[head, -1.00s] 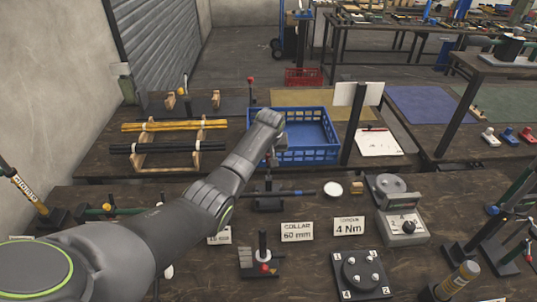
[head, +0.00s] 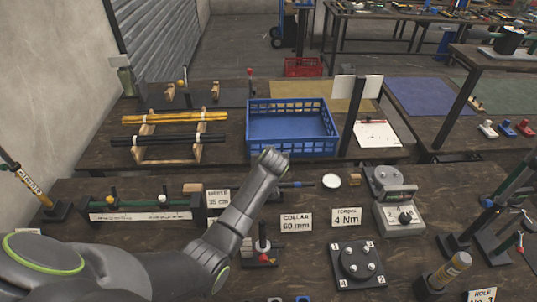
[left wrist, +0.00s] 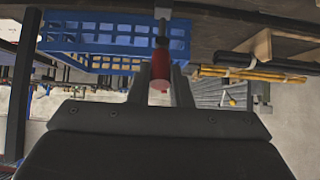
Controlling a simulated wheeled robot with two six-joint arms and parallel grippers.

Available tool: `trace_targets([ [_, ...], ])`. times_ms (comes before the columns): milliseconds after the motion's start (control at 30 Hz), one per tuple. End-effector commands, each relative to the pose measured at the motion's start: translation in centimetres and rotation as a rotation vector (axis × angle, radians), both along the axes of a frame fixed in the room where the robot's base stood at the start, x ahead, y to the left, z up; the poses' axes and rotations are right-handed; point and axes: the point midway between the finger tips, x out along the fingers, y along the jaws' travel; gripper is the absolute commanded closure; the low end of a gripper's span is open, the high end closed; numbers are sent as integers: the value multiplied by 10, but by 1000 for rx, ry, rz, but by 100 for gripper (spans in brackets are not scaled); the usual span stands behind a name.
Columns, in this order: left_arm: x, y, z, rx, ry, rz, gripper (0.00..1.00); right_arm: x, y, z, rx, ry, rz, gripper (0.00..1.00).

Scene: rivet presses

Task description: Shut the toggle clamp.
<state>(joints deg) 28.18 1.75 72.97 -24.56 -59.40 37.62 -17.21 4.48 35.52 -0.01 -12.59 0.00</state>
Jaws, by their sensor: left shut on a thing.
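In the left wrist view my left gripper (left wrist: 161,82) is shut on a red handle grip (left wrist: 160,68). A grey metal rod (left wrist: 162,28) continues from the grip away from my fingers, toward the top of the picture. In the head view my left arm reaches over the near bench. Its wrist and forearm hide the fingers and most of what they hold. A dark bar with a blue part (head: 298,185) sticks out to the right of my wrist. The clamp's jaw is hidden, so I cannot tell how far it is closed. My right gripper is not in view.
A lever stand with a red part (head: 263,245) is close under my forearm. Signs for collar (head: 296,222) and torque (head: 346,217), a torque box (head: 399,216) and a numbered plate (head: 357,264) stand to the right. A blue crate (head: 292,106) is on the bench behind.

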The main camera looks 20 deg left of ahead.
Motion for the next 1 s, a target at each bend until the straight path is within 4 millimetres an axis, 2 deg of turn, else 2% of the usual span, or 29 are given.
trace_targets([
  [100, -6, -3, -8, 26, -60, 0, 100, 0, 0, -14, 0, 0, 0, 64],
  [300, -11, -6, -10, 58, -122, -1, 100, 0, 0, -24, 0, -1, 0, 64],
  [833, -13, -6, -8, 71, -148, 0, 100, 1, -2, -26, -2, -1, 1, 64],
  [867, -13, -6, -8, 71, -147, 0, 81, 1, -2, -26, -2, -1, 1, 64],
  [1000, -13, -6, -9, 71, -147, 0, 62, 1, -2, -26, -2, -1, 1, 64],
])
